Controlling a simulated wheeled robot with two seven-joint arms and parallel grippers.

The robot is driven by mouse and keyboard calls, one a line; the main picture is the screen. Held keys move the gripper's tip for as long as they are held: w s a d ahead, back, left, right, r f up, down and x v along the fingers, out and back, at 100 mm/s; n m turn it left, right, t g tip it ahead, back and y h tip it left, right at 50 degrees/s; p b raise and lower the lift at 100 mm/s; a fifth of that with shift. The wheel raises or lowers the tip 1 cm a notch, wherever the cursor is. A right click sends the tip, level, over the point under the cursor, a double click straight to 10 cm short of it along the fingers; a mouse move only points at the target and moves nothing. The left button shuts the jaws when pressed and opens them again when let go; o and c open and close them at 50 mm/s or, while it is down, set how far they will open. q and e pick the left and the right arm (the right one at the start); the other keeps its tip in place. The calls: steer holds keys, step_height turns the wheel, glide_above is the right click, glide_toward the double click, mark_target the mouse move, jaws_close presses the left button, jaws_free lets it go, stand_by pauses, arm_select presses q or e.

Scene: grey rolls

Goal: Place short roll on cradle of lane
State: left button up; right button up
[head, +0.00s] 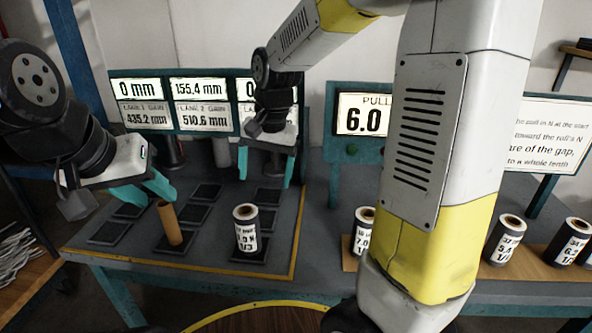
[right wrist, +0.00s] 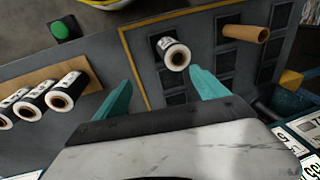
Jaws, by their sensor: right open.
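A short dark roll with a white label and brown core (head: 246,241) stands upright on a dark pad near the mat's front; it also shows in the right wrist view (right wrist: 177,57). My right gripper (head: 267,180) is open and empty, behind the roll and apart from it. In the right wrist view the roll shows beyond the gap between its fingers (right wrist: 160,92). My left gripper (head: 145,193) has its fingers apart and empty, above the left of the mat, near a bare brown tube (head: 169,222). I cannot clearly make out a lane cradle.
Several dark square pads (head: 205,192) lie in rows on the grey mat. Lane displays (head: 200,103) stand behind. More labelled rolls (head: 504,240) stand on a wooden board at right, partly hidden by my right arm. A green button (right wrist: 60,30) shows in the right wrist view.

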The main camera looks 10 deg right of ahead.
steer(key=s+d+r+n+t, duration=0.2)
steer(key=s+d+r, duration=0.2)
steer(key=s, duration=0.3)
steer(key=s+d+r+n+t, duration=0.2)
steer(key=s+d+r, duration=0.2)
steer(key=s, duration=0.4)
steer(key=shift+s+d+t+y, duration=0.15)
steer(key=shift+d+t+y, duration=0.15)
steer(key=shift+y, duration=0.1)
